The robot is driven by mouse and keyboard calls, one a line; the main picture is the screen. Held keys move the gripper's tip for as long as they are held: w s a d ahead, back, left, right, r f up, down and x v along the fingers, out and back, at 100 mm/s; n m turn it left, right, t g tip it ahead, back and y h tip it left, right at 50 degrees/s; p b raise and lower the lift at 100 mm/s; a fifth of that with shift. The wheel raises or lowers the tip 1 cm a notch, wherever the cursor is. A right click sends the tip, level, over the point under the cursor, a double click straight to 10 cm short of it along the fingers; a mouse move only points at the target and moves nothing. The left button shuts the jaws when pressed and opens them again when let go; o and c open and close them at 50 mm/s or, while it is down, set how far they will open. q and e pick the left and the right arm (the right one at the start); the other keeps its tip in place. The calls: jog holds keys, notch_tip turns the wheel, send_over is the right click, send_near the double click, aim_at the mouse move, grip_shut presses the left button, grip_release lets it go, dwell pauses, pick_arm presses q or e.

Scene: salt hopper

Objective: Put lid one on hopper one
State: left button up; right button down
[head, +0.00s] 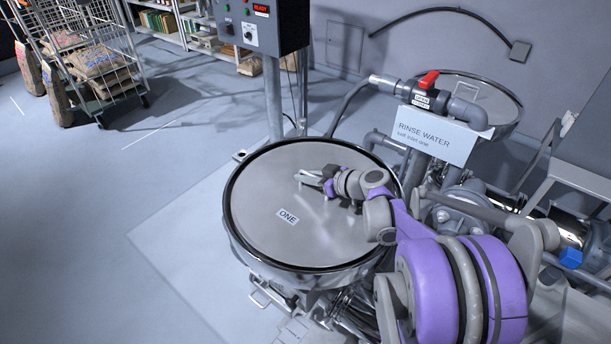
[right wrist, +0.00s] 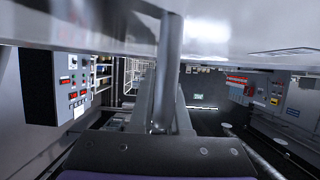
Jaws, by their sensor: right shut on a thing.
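Lid one is a round brushed-metal disc with a dark edge and a label "ONE" (head: 268,232). It lies over the mouth of hopper one (head: 300,277), looks level and covers it. I cannot tell whether a small gap is left between them. My right gripper (head: 311,178) is above the lid, shut on its handle. The handle is mostly hidden by the gripper in the head view. In the right wrist view a metal bar of the handle (right wrist: 168,70) stands close before the camera, with the pale lid surface (right wrist: 230,35) along the top. My left gripper is not in view.
A valve with a red handle (head: 429,79) and a "RINSE WATER" sign (head: 430,135) stand right behind the hopper. A second round metal vessel (head: 478,98) is beyond. A control box (head: 262,25) on a post is behind. The floor at left is clear up to a sack trolley (head: 95,60).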

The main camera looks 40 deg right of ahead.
jog(key=shift+f, duration=0.4)
jog(key=c, duration=0.8)
grip_release()
